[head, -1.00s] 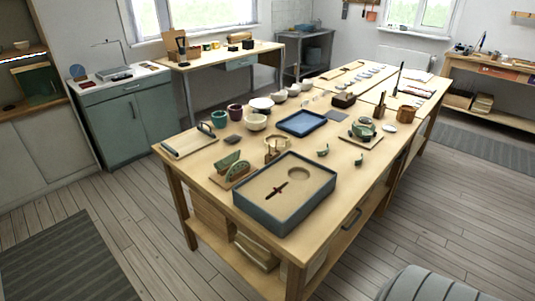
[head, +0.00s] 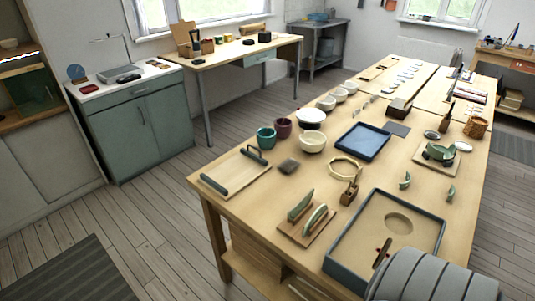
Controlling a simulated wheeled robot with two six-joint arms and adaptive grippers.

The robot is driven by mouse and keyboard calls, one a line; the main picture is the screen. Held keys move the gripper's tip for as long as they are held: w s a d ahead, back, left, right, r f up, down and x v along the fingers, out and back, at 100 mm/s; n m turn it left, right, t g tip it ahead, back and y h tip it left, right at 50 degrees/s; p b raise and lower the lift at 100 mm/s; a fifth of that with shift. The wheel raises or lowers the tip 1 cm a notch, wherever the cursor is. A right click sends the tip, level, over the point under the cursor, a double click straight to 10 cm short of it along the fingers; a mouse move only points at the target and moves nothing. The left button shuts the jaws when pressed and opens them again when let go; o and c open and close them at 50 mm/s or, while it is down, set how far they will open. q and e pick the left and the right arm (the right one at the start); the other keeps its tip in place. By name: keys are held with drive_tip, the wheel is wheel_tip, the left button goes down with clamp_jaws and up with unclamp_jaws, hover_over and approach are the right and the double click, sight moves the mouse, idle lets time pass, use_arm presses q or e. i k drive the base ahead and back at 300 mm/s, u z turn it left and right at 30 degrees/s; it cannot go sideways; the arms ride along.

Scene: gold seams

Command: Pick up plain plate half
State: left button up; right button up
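Two green plate halves stand on edge in a small wooden rack (head: 290,232) on the long worktable. The rear half (head: 301,205) looks plain green. The front half (head: 316,219) has a paler face, and its pattern is hard to make out from this angle. The two stand side by side, a little apart. Neither of my grippers shows in the head view, and nothing is seen touching the plate halves.
A shallow blue-grey tray (head: 345,238) with a dark tool (head: 382,252) lies right of the rack. A grey ribbed form hides its near corner. A wooden block (head: 350,190), a ring (head: 345,167) and a board with dark bars (head: 233,173) are nearby.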

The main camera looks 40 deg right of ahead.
sight(296, 209)
drive_tip(key=i, duration=2.9)
drive_tip(key=z, duration=5.15)
